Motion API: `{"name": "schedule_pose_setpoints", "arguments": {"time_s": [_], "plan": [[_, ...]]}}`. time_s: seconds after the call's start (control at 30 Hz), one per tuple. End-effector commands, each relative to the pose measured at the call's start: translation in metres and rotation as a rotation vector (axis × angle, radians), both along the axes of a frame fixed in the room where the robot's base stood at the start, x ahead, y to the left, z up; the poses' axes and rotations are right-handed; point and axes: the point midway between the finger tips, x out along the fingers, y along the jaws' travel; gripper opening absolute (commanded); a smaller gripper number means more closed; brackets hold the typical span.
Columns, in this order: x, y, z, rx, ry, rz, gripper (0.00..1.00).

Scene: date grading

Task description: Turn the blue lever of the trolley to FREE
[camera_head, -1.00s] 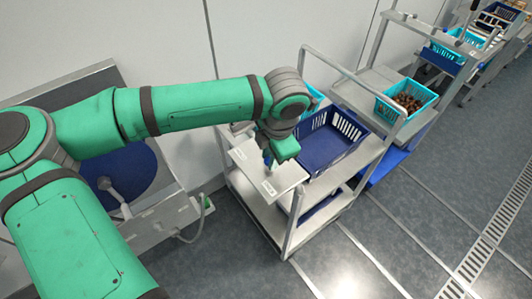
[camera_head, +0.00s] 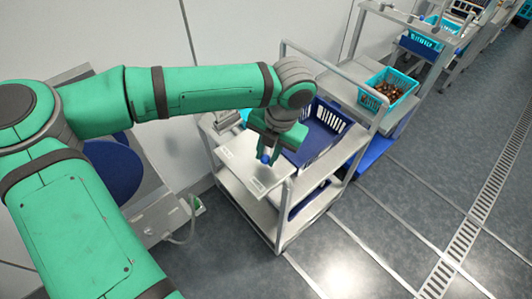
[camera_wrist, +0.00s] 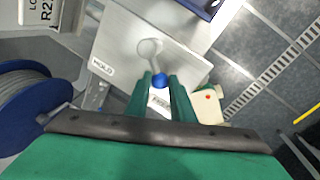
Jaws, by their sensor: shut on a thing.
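The trolley (camera_head: 283,212) stands in front of me with a flat pale plate (camera_head: 243,168) on its near top end. The blue-knobbed lever (camera_wrist: 153,58) rises from a round pivot on that plate. My gripper (camera_head: 265,155) is above the plate, its two green fingers closed on the lever's blue knob (camera_wrist: 159,82). In the wrist view the lever points down toward a second label (camera_wrist: 160,103), partly hidden between the fingers and not clearly readable. The HOLD label (camera_wrist: 102,67) is left of the lever and clear of it.
A dark blue crate (camera_head: 338,142) sits on the trolley beyond the plate. Another trolley behind holds a turquoise crate (camera_head: 402,90) of dates. A blue disc (camera_head: 112,170) is at left, by the wall. Grey floor (camera_head: 385,225) is open at right.

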Motion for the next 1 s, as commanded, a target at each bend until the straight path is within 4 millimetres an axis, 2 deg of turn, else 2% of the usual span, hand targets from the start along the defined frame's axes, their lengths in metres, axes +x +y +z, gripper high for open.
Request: {"name": "schedule_pose_setpoints", "arguments": {"time_s": [0.33,0.37,0.43,0.77,0.87,1.0], "plan": [[0.001,-0.002,0.001,-0.005,-0.004,0.000,0.00],[0.001,-0.002,0.001,-0.006,-0.004,0.000,0.24],[0.001,-0.003,0.001,-0.006,-0.004,0.000,0.40],[0.001,-0.001,0.002,-0.003,-0.002,0.000,0.40],[0.000,-0.002,0.009,-0.001,-0.004,0.000,0.40],[-0.002,-0.006,0.030,-0.002,-0.006,0.000,0.40]]}}
